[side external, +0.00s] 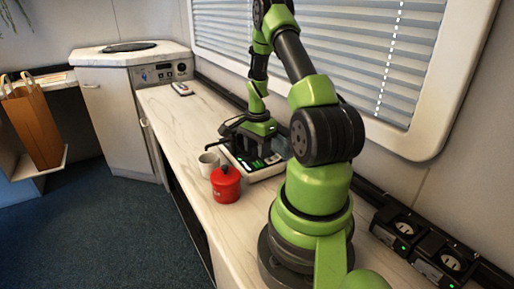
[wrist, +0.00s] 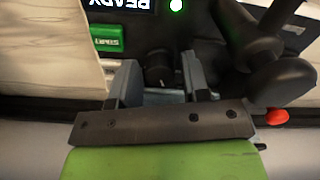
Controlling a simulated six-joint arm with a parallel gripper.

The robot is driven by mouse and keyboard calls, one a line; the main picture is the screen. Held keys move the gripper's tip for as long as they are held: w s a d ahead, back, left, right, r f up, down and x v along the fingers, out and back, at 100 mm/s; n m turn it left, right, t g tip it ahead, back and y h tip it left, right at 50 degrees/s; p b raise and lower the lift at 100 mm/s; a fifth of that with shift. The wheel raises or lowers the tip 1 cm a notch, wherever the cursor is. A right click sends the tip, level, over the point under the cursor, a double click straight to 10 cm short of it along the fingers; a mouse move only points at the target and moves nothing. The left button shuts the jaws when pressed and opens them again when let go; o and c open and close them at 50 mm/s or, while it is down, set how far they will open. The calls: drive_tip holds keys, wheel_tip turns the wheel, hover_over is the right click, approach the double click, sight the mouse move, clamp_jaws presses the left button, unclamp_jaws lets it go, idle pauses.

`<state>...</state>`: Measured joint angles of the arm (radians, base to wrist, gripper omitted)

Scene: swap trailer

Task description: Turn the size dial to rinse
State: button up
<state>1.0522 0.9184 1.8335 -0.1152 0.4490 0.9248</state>
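A black round dial (wrist: 158,76) shows in the wrist view on the dark front of the machine, below a lit READY display (wrist: 120,5) that appears upside down. My gripper (wrist: 160,83) is open, with one finger on each side of the dial. Dark gaps show between the dial and both fingers, so contact cannot be told. The dial's markings are not readable. In the side view the machine (side external: 270,173) stands on the counter under my arm; my fingertips and the dial are too small to make out there.
A green START button (wrist: 106,38) lies left of the dial. Black machine parts (wrist: 275,78) and a small red piece (wrist: 277,117) are at right. A red canister (side external: 226,186) and a white cup (side external: 208,162) stand close to the machine. The counter (side external: 180,125) beyond is mostly clear.

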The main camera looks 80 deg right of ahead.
wheel_tip(320, 180, up, 10)
idle(0.7)
drive_tip(key=m, duration=0.4)
drive_tip(key=shift+f, duration=0.15)
drive_tip(key=shift+f+m, duration=0.3)
drive_tip(key=shift+f, duration=0.05)
wheel_tip(320, 180, down, 9)
drive_tip(key=shift+f, duration=0.1)
